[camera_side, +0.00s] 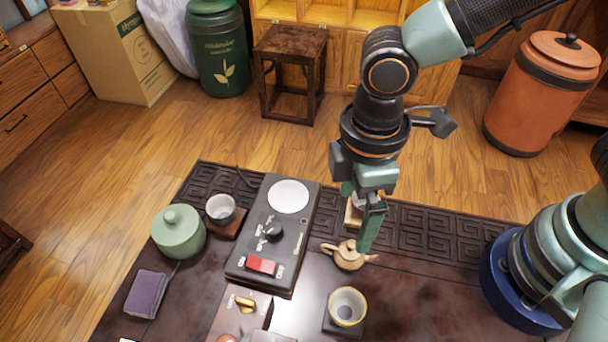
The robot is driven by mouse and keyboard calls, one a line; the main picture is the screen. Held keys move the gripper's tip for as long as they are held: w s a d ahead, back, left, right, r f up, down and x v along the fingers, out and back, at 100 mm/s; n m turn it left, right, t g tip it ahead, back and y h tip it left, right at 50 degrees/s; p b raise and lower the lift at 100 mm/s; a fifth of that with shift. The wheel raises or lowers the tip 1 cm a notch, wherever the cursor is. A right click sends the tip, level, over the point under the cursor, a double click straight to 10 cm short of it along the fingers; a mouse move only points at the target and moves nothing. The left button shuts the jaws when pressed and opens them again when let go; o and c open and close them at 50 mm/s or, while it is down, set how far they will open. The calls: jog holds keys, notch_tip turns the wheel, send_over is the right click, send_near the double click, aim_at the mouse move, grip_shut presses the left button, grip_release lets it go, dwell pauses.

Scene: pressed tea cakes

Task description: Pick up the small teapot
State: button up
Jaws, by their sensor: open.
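The small teapot (345,257) is tan-brown with a lid, a handle at its left and a spout at its right. It stands on the dark table to the right of the grey panel. My gripper (360,222) points down just above and slightly right of the teapot. Its green fingers are open, and the front finger's tip is close to the teapot's lid and spout side. I cannot tell whether it touches. Nothing shows between the fingers.
A grey panel (253,225) with a white disc, knob and red switch lies left of the teapot. A cup (346,306) stands in front on a dark coaster. A small light-coloured item (351,215) is partly hidden behind my gripper. A green lidded jar (178,232) stands at left.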

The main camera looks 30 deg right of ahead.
aim_at(352, 244)
notch_tip(352, 244, down, 6)
jog(key=shift+f, duration=0.15)
jog(key=shift+s+d+f, duration=0.1)
jog(key=shift+d+f, duration=0.05)
jog(key=shift+f, duration=1.15)
jog(key=shift+s+d+f, duration=0.1)
jog(key=shift+f, duration=1.15)
jog(key=c, duration=1.5)
